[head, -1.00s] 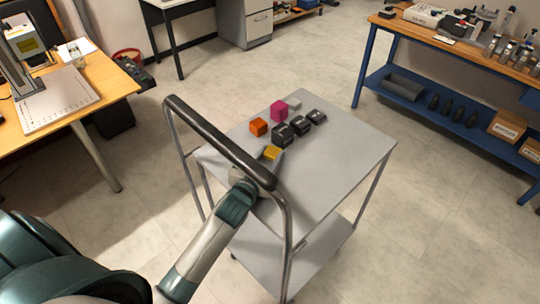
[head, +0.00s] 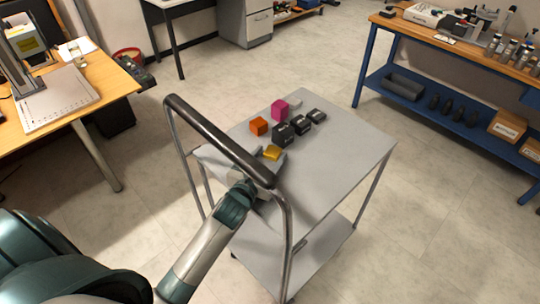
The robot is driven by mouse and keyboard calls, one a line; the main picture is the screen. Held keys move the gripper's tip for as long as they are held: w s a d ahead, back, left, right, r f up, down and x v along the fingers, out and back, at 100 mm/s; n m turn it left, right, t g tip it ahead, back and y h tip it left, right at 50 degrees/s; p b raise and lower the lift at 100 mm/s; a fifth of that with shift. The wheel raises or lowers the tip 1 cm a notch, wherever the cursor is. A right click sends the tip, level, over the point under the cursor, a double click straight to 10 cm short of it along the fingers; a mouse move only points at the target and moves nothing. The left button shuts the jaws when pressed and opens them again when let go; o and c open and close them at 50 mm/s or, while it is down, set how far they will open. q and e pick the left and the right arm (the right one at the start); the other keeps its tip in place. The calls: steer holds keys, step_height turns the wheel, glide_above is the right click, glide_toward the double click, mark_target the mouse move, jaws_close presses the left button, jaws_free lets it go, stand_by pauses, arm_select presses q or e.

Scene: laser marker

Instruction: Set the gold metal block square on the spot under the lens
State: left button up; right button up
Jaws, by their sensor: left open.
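The gold metal block (head: 271,153) lies on the grey cart's top, just past the black handle. My left gripper (head: 268,157) reaches over the handle with its grey fingers open, one on each side of the block; I cannot tell if they touch it. The laser marker (head: 22,48) stands on the wooden table at the far left, with its perforated base plate (head: 58,100) in front. The exact spot under the lens is not clear at this size. My right gripper is not in view.
On the cart top (head: 335,160), an orange cube (head: 259,126), a magenta cube (head: 280,110), a light grey block (head: 295,102) and several black blocks (head: 283,134) stand beyond the gold block. The cart's handle (head: 215,135) rises beside my arm. The cart's right side is clear.

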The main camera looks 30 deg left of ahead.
arm_select(q)
steer(key=s, duration=0.3)
steer(key=s+r+b, duration=0.1)
steer(key=s, duration=0.6)
steer(key=shift+d+r+b, duration=0.25)
steer(key=shift+b, duration=0.1)
steer(key=shift+s+r, duration=0.15)
steer(key=shift+s, duration=0.3)
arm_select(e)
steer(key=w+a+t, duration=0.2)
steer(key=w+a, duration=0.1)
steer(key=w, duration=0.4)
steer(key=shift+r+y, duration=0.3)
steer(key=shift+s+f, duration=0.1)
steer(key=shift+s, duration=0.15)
